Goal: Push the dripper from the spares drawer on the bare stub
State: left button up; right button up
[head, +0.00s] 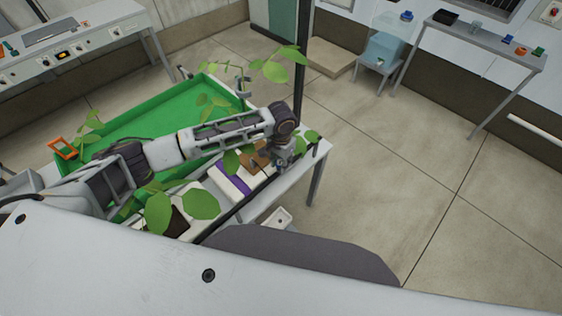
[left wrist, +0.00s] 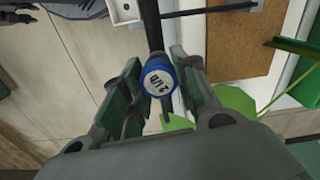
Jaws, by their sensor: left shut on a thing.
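The dripper (left wrist: 157,82) is a small round blue piece with a white face and dark lettering, in the middle of the left wrist view. My left gripper (left wrist: 155,88) is shut on it, with a dark green finger at each side. In the head view my left gripper (head: 284,155) is above the near right end of the bench, and the dripper cannot be made out there. A black pipe (left wrist: 152,25) runs behind the dripper in the wrist view; whether they touch is unclear. I cannot make out the bare stub. My right gripper is out of view.
A green tray (head: 150,115) fills the bench's far side. White slabs with a purple band (head: 232,178) and leafy plants (head: 201,205) lie close to my left arm. A small white drawer or tray (head: 277,217) is below the bench edge.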

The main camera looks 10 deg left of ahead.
pick_arm(q)
jog(key=shift+f+p, duration=0.6)
jog(key=shift+p, duration=0.15)
dwell(1.2)
jog(key=shift+p, duration=0.3)
dwell(0.3)
dwell(0.5)
jog(key=o, duration=0.6)
jog(key=shift+r, duration=0.3)
jog(key=shift+r, duration=1.9)
jog(key=o, duration=0.5)
